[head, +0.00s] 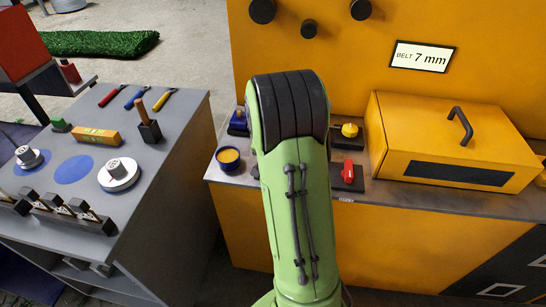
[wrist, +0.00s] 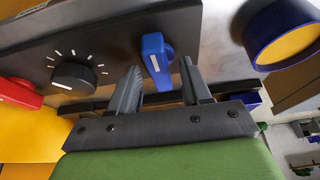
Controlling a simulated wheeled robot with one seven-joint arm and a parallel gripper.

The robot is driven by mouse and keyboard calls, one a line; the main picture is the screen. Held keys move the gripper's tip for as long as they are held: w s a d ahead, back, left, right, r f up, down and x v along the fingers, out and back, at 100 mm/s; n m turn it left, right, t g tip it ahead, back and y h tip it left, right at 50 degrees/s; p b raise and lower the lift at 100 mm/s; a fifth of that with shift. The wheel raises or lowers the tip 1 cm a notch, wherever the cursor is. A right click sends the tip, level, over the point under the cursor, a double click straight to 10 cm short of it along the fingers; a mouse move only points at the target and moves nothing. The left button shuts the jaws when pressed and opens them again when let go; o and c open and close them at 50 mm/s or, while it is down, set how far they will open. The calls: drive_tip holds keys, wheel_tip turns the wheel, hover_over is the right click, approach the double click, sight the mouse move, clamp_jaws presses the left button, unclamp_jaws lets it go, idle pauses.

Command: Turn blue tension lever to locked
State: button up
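The blue tension lever (wrist: 155,58) is in the upper middle of the wrist view, on a dark panel, with a white line along its face. My gripper (wrist: 160,82) is open. Its two grey fingers stand on either side of the lever, with gaps visible, and I cannot tell whether either touches it. My arm hides the gripper there.
In the wrist view, a black knob with white ticks (wrist: 75,77) and a red lever (wrist: 18,93) are to the left. A blue-rimmed yellow cup (wrist: 285,30) is at upper right. In the head view, a yellow box (head: 450,135) stands right, and a grey tool bench (head: 150,190) left.

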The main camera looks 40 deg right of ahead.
drive_tip(key=p+v, duration=0.4)
drive_tip(key=v, duration=1.1)
drive_tip(key=shift+r+p, duration=0.3)
drive_tip(key=shift+r, duration=0.05)
drive_tip(key=shift+a, duration=0.1)
drive_tip(key=s+a+r+n+t+y+p, duration=0.2)
drive_tip(key=s+a+r+n+p, duration=0.25)
drive_tip(key=a+r, duration=0.6)
drive_tip(key=s+a+r+n+y+p, duration=0.1)
drive_tip(key=s+a+n+p, duration=0.1)
drive_tip(key=s+a+n, duration=0.4)
drive_tip(key=s+a, duration=0.4)
drive_tip(key=s, duration=0.1)
drive_tip(key=shift+s+a+r+t+y+p, duration=0.2)
drive_tip(key=shift+s+r+t+y+p, duration=0.1)
drive_tip(key=shift+s+t, duration=0.1)
